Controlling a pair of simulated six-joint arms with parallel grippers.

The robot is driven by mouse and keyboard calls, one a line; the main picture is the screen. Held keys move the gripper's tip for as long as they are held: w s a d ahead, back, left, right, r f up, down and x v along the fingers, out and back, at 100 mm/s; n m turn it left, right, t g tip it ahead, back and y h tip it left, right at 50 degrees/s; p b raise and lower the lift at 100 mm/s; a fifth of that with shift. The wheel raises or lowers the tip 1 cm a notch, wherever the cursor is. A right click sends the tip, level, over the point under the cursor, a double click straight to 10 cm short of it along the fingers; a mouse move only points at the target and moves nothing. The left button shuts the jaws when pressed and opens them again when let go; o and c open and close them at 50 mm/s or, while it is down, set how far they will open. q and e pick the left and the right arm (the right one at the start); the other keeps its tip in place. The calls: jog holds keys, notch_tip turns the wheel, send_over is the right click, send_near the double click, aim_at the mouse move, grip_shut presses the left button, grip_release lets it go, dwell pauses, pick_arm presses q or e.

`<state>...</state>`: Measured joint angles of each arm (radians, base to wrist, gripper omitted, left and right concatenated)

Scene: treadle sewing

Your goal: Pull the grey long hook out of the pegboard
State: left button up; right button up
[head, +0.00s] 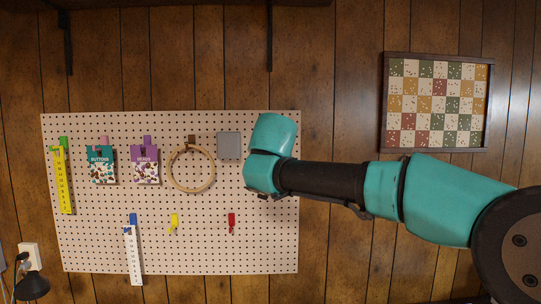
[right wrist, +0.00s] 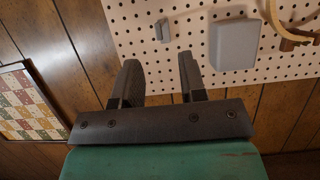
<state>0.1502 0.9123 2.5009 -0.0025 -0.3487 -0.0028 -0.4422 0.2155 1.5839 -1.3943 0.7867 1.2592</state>
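The grey hook (right wrist: 162,30) is a small peg-like piece standing out from the pegboard (right wrist: 138,25) in the right wrist view. In the head view it does not show; my right arm covers that part of the pegboard (head: 110,240). My right gripper (right wrist: 158,66) is open and empty. In the right wrist view the hook lies beyond the fingertips, in line with the gap between them and apart from both. In the head view my right wrist hides its fingers. My left gripper is in neither view.
A grey square plate (head: 229,146) is beside the hook. A wooden hoop (head: 192,168), two packets, a yellow ruler (head: 63,180) and a white ruler (head: 133,255) hang on coloured hooks. A red hook (head: 231,223) and yellow hook (head: 173,222) are bare. A framed quilt (head: 436,103) hangs right.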

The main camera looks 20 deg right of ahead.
jog(key=x, duration=0.6)
jog(key=shift+c, duration=0.4)
grip_shut()
jog(key=shift+s+a+r, duration=0.1)
jog(key=shift+s+a, duration=0.05)
jog(key=shift+s, duration=0.5)
jog(key=shift+s+a, duration=0.15)
jog(key=shift+s, duration=0.55)
dwell(1.8)
jog(key=shift+s+a, duration=0.2)
jog(key=shift+s, duration=0.55)
jog(key=shift+s+a, duration=0.15)
jog(key=shift+s, duration=0.6)
jog(key=shift+s+a, duration=0.2)
jog(key=shift+s, duration=0.6)
